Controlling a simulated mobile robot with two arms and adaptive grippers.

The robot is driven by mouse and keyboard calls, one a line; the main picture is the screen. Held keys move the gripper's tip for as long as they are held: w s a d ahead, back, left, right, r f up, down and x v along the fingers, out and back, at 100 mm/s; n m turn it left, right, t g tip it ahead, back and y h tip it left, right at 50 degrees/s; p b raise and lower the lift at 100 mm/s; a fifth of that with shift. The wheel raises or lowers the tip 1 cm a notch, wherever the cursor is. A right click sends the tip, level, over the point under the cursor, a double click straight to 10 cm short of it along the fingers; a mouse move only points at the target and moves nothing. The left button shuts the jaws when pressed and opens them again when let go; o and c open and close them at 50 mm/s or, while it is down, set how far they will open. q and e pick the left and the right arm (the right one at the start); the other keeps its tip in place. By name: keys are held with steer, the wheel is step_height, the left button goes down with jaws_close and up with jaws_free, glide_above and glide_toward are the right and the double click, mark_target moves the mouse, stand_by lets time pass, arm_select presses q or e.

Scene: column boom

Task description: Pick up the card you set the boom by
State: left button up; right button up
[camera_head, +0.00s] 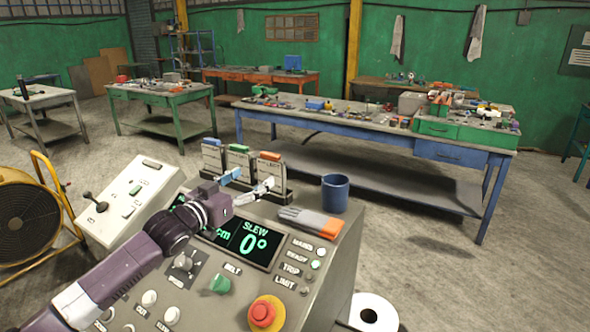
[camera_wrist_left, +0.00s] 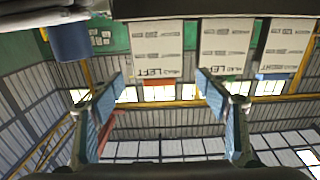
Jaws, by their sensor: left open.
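Three white cards stand in a dark rack on the console: one with a blue tab (camera_head: 212,155), one with a green tab (camera_head: 238,158) and one with an orange tab (camera_head: 270,165). In the left wrist view, the orange-tabbed card (camera_wrist_left: 155,42) is at the left, the green-tabbed card (camera_wrist_left: 224,45) in the middle and the blue-tabbed card (camera_wrist_left: 282,45) at the right. Their print is too small to read fully. My left gripper (camera_head: 247,182) is open and empty in front of the rack; the orange tab shows between its fingertips in the wrist view (camera_wrist_left: 160,84). My right gripper is out of view.
A blue mug (camera_head: 335,194) and a grey-orange glove (camera_head: 311,222) lie right of the rack on the console (camera_head: 333,262). The display (camera_head: 250,242) reads SLEW 0°; my arm hides part of it. A red stop button (camera_head: 262,313) is in front. Workbenches stand behind.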

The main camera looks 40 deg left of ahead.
mark_target(269, 166)
arm_select(q)
steer(key=shift+w+r+p, duration=0.15)
steer(key=shift+w+p, duration=0.05)
steer(key=shift+w, duration=0.35)
steer(key=shift+w+r+p, duration=0.15)
steer(key=shift+w, duration=0.35)
steer(key=shift+w+a+r+p, duration=0.1)
steer(key=shift+w+r+p, duration=0.1)
steer(key=shift+w+p, duration=0.7)
steer(key=shift+w+a+f, duration=0.1)
steer(key=shift+w+f, duration=0.05)
steer(key=shift+w, duration=0.95)
steer(key=shift+w+f+p, duration=0.1)
steer(key=shift+w+p, duration=0.3)
steer(key=shift+w, duration=0.15)
steer(key=c, duration=0.9)
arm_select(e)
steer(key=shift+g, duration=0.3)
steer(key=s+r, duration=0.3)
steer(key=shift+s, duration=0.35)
